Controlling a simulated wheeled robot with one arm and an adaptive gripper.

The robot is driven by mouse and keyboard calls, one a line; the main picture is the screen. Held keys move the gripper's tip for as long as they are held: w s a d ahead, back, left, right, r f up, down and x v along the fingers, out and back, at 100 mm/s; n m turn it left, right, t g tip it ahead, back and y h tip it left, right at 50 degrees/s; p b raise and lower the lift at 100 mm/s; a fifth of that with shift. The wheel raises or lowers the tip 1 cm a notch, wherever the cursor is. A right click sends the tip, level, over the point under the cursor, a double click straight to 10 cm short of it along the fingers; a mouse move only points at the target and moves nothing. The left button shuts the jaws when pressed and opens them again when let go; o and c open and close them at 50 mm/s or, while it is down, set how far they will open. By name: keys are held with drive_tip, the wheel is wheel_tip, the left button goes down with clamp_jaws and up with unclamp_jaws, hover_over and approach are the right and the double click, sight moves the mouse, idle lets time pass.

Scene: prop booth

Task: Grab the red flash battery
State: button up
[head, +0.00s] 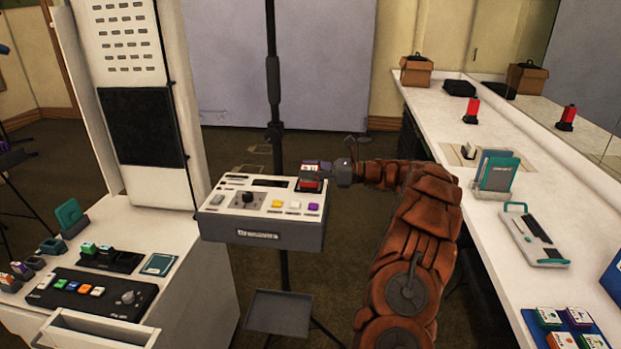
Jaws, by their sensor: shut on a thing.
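The red flash battery (309,184) is at the right back corner of a grey and white control box (265,235), small in the head view. It has a red side and a pale top. My gripper (326,173) reaches in from the right and is shut on it. The fingers hide part of the battery. I cannot tell whether its base touches the box or is lifted clear of it.
A light stand's pole (273,80) rises behind the box. A white counter (440,95) along the right holds a red-topped item (472,110), teal cases (495,172) and several battery blocks on a blue tray.

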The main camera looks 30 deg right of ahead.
clamp_jaws()
